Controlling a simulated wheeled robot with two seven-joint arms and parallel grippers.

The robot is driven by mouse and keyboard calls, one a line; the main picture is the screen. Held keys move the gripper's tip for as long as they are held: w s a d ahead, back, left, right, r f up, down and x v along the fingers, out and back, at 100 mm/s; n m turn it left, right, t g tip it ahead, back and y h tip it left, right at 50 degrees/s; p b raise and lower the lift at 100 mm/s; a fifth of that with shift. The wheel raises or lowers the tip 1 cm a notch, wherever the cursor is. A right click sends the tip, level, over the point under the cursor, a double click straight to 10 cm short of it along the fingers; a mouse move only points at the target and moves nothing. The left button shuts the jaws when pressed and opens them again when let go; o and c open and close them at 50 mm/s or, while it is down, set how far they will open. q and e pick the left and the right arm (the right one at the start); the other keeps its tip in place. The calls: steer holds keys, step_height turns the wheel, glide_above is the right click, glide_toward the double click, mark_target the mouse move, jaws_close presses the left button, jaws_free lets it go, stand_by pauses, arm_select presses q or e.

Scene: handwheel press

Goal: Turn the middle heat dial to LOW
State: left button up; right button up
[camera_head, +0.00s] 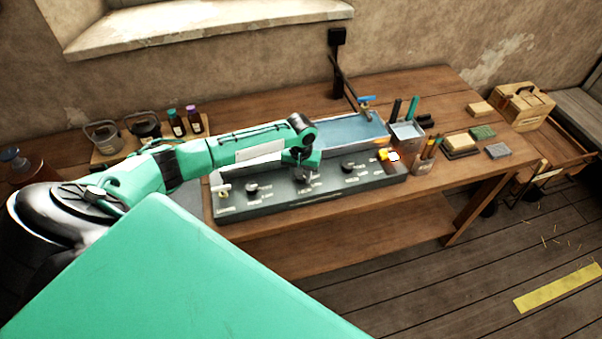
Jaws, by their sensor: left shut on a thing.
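A dark grey control panel (275,203) lies along the front of the wooden bench. It carries a row of black dials with small white labels too small to read. A left dial (252,188) and a right dial (347,167) show clear of my arm. My left gripper (302,173) reaches over the panel from the left, its fingers down at the middle dial (303,178) and shut on it. The gripper hides most of this dial, and its pointer setting cannot be read. My right gripper is not in view.
Behind the panel is a tray of blue liquid (352,134) with a blue-handled tap (367,101). Small bottles (194,119) and pots (145,126) stand at the back left. A wooden crate (523,106) is far right.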

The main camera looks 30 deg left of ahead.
arm_select(q)
steer(key=o, duration=1)
steer(key=shift+c, duration=0.2)
steer(key=shift+r, duration=0.15)
step_height(320, 180, up, 14)
steer(key=b, duration=0.4)
steer(key=shift+f, duration=0.2)
steer(key=shift+f, duration=0.1)
